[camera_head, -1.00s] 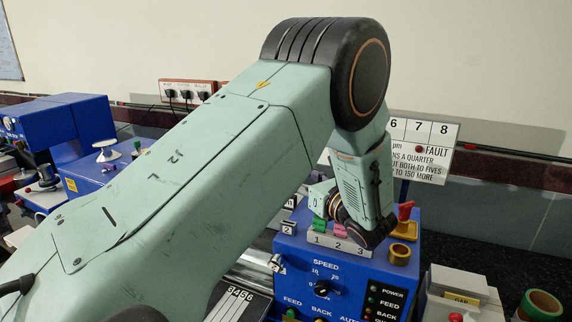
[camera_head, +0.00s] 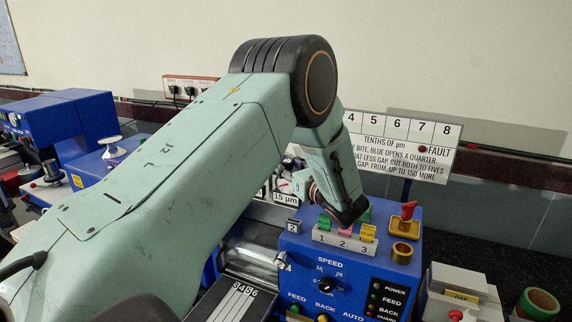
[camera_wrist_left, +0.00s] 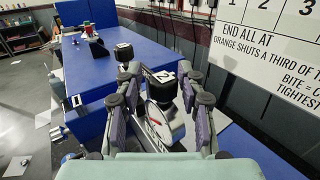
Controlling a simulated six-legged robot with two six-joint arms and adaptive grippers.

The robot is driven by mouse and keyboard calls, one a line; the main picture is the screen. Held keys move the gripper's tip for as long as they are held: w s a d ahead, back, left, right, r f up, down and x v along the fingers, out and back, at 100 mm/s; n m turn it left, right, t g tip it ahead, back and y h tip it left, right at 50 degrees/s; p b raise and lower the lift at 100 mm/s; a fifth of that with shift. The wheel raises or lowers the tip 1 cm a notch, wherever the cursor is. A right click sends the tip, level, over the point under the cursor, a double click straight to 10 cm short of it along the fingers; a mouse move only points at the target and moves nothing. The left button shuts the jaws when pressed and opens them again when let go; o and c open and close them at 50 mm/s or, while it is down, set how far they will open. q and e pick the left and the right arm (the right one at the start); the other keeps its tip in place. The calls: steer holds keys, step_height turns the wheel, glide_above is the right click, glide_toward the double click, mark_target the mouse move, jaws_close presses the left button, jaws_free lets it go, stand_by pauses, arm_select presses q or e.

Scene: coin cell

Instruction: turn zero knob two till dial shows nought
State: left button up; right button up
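Zero knob two, a black knob with a white "2" label (camera_wrist_left: 164,76), stands at the middle of the left wrist view. Below it is a round dial (camera_wrist_left: 158,122) with a pale face and a red needle; its reading is too small to tell. My left gripper (camera_wrist_left: 160,84) is open, with one finger on each side of the knob and dial. I cannot tell whether the fingers touch the knob. In the head view my left arm reaches over the machine and hides most of this gripper. My right gripper is not in view.
A blue control box (camera_head: 348,272) carries green, pink and yellow tabs above a "1 2 3" label, a speed knob (camera_head: 326,285) and a red switch (camera_head: 408,210). A white sign (camera_head: 400,150) stands behind. Another black labelled knob (camera_wrist_left: 123,52) is farther off.

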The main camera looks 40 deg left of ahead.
arm_select(q)
steer(key=shift+a+f, duration=0.1)
steer(key=shift+a, duration=0.1)
steer(key=shift+c, duration=0.7)
steer(key=shift+w+f, duration=0.1)
steer(key=shift+w, duration=0.1)
steer(key=shift+c, duration=0.8)
steer(key=shift+d, duration=0.25)
steer(key=c, duration=0.3)
jaws_close()
steer(key=shift+a+r+m+t+h+p, duration=0.1)
steer(key=shift+m+t+h+p, duration=0.15)
steer(key=shift+t, duration=0.2)
steer(key=shift+r+m+t+h+p, duration=0.1)
steer(key=shift+m+t+h, duration=0.05)
steer(key=shift+m+t, duration=0.5)
steer(key=shift+t, duration=0.2)
steer(key=shift+m+t+h+p, duration=1.15)
steer(key=shift+m+t+h, duration=0.7)
steer(key=shift+t, duration=0.65)
steer(key=shift+w+m, duration=0.1)
steer(key=shift+m, duration=0.15)
